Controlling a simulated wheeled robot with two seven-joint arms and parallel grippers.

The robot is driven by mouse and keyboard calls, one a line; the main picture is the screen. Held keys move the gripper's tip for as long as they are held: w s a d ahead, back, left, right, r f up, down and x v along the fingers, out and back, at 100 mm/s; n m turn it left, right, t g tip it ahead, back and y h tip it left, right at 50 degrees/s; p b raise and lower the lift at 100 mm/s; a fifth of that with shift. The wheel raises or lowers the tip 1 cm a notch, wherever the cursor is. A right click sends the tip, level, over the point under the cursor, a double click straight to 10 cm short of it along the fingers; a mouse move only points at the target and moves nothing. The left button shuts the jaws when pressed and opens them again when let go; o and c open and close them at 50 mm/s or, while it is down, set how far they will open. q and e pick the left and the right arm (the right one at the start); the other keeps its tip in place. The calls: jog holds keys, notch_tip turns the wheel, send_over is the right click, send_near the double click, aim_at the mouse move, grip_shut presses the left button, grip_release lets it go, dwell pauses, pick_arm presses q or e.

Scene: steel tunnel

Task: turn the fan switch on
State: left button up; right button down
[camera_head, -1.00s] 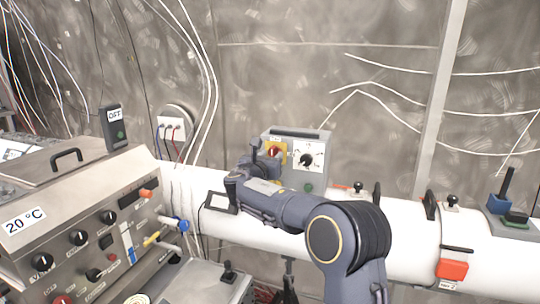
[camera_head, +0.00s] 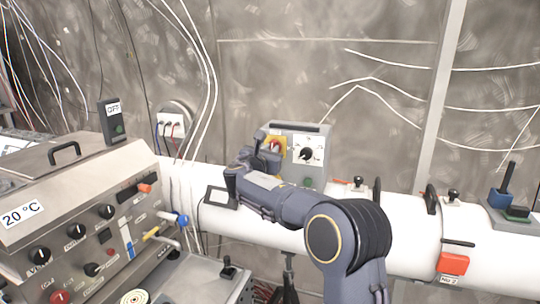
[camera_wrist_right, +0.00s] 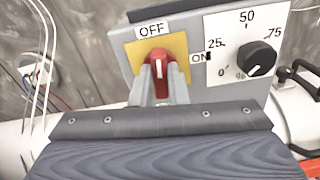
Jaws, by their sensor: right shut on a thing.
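The fan switch is a red rotary knob (camera_wrist_right: 158,66) on a yellow plate (camera_wrist_right: 177,45), with an OFF label above it and an ON label to its right. Its white mark points up toward OFF. It sits on a grey control box (camera_head: 318,133) mounted by the white pipe. My right gripper (camera_wrist_right: 159,84) is shut on the red knob, one finger on each side. In the head view my right gripper (camera_head: 262,158) is at the box's left part and partly covers the switch. My left gripper is not in view.
A black dial (camera_wrist_right: 257,58) with a percent scale is right of the switch. The white pipe (camera_head: 408,222) runs behind my right arm. A steel console (camera_head: 85,215) with several knobs stands at left. A small box marked OFF (camera_head: 112,121) stands on it.

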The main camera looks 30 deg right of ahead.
jog(key=shift+s+d+f+m+b, duration=0.1)
jog(key=shift+f+m+b, duration=0.05)
jog(key=shift+m+b, duration=3.6)
jog(key=shift+s+d+f+m+b, duration=0.1)
jog(key=shift+f+m+b, duration=0.05)
jog(key=shift+m+b, duration=3.6)
jog(key=shift+m+p, duration=0.65)
jog(key=shift+m, duration=0.25)
jog(key=c, duration=1.4)
grip_release()
